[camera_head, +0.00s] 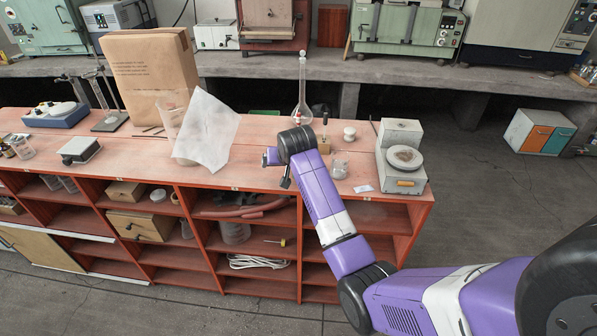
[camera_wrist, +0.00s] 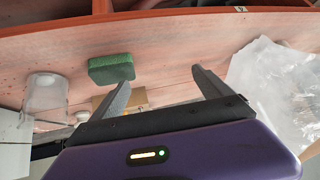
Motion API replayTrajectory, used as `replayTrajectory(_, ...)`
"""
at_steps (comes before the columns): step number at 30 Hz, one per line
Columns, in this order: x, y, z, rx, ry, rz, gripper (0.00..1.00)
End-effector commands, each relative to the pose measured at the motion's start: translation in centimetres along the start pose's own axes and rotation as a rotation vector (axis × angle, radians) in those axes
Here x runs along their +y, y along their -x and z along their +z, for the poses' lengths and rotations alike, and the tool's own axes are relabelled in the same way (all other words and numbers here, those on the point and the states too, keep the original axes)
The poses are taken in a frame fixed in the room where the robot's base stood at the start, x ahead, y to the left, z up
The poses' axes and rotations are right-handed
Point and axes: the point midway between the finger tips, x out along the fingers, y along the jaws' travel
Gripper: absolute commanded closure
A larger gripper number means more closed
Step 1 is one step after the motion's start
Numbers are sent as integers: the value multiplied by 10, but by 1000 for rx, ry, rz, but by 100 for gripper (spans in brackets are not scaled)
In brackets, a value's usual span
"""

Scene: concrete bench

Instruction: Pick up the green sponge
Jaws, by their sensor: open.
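The green sponge (camera_wrist: 111,69) shows in the wrist view as a small block with a dark green top and lighter side, lying on the reddish bench top (camera_wrist: 165,55). In the head view I cannot make it out; my arm may hide it. My gripper (camera_wrist: 160,77) is open, with its two grey fingers apart and nothing between them. The sponge lies outside the gap, just beyond the left finger in the wrist view. In the head view my gripper (camera_head: 276,170) is over the bench's front part, mostly hidden by my wrist.
A glass beaker (camera_wrist: 46,95) stands left of the sponge in the wrist view. A crumpled clear plastic sheet (camera_wrist: 278,80) is at the right, leaning on a tall vessel in the head view. A flask (camera_head: 302,105) and scale (camera_head: 402,158) stand on the bench.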

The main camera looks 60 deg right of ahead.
Motion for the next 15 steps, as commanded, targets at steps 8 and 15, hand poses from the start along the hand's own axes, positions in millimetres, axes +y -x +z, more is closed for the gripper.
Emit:
replayTrajectory(8,48,27,-24,-320,-149,174,11)
replayTrajectory(15,62,39,-24,-422,-196,230,11)
